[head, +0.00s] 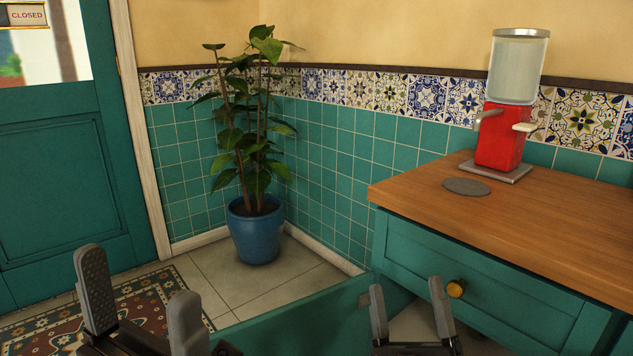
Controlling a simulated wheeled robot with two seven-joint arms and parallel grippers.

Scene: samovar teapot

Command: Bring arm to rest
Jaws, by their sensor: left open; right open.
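My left gripper (142,305) is at the lower left of the head view, with its two grey fingers apart and nothing between them. Behind it lie the patterned rug and the tiled floor. My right gripper (408,305) is at the bottom, right of the middle, in front of the teal counter. Its fingers are also apart and empty. Neither gripper appears to touch anything. Most of both arms is outside the frame.
A teal counter with a wooden top (560,225) and a brass drawer knob (456,289) stands at the right. On it are a red dispenser (499,137) and a grey disc (466,187). A potted plant (256,235) stands in the corner. A teal panel (300,322) lies low between the grippers.

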